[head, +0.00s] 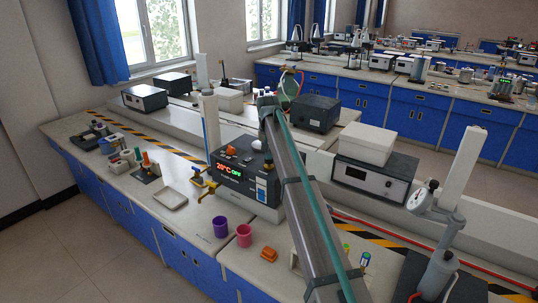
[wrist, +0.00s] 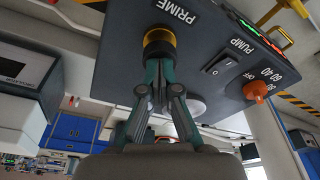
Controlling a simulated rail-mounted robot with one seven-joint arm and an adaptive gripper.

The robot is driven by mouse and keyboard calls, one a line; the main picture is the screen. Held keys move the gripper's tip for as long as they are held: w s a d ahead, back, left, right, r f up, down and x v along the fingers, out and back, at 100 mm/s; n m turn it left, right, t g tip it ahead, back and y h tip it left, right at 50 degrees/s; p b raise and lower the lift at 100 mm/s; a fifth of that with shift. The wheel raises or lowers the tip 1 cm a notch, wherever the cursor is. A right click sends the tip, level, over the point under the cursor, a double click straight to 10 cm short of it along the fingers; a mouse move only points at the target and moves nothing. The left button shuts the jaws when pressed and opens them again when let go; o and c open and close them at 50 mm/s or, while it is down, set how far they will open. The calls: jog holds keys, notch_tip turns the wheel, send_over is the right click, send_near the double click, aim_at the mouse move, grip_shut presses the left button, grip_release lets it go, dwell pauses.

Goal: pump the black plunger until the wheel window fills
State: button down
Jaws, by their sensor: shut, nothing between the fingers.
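The black plunger (wrist: 160,36) has a yellow ring and stands on the dark control box beside the word PRIME in the wrist view. In the head view the black plunger (head: 268,161) shows small on the box top, just left of my arm. My gripper (wrist: 159,62) is shut and empty, its teal fingertips together right at the plunger's cap. I cannot tell whether they press on it. In the head view my gripper is mostly hidden by my arm. I cannot make out a wheel window.
An orange knob (wrist: 258,90), a PUMP rocker switch (wrist: 216,68) and a white dome (wrist: 197,107) sit on the box near the plunger. Yellow taps (head: 205,188) stick out at its left. Purple (head: 220,226) and pink (head: 243,235) cups stand on the bench in front.

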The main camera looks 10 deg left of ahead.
jog(key=shift+r+p, duration=0.85)
jog(key=shift+r, duration=1.1)
notch_tip(320, 180, up, 5)
jog(key=shift+p, duration=1.05)
jog(key=shift+f, duration=0.1)
